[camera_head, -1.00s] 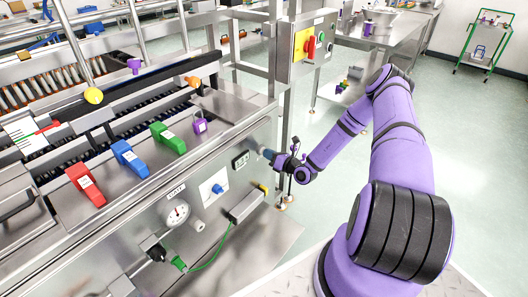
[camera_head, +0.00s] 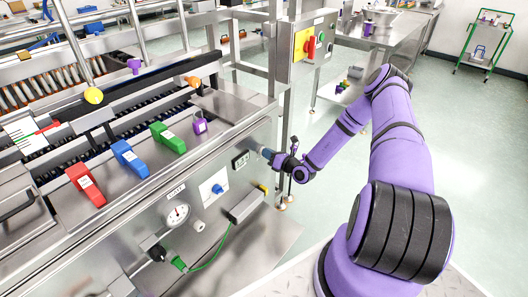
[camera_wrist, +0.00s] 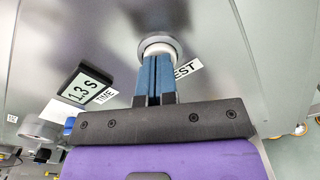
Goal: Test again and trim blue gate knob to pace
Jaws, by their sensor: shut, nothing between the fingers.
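The blue gate knob (camera_head: 217,189) sits on a white plate on the machine's front panel, left of and below my gripper (camera_head: 264,152). A bit of blue at the left edge of the wrist view (camera_wrist: 70,123) seems to be the same knob. My gripper (camera_wrist: 157,62) is shut, its blue fingertips against or just in front of a round white button (camera_wrist: 158,46) in a grey ring. Its label (camera_wrist: 186,69) shows "EST", the rest hidden by the fingers. A dark display (camera_wrist: 84,88) reads "1.3 S" above a "TIME" label; it also shows in the head view (camera_head: 240,160).
A round gauge (camera_head: 178,214) and a grey box (camera_head: 247,204) with a green cable are on the panel below. Red (camera_head: 86,184), blue (camera_head: 130,158) and green (camera_head: 167,138) handles stand on the ledge above.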

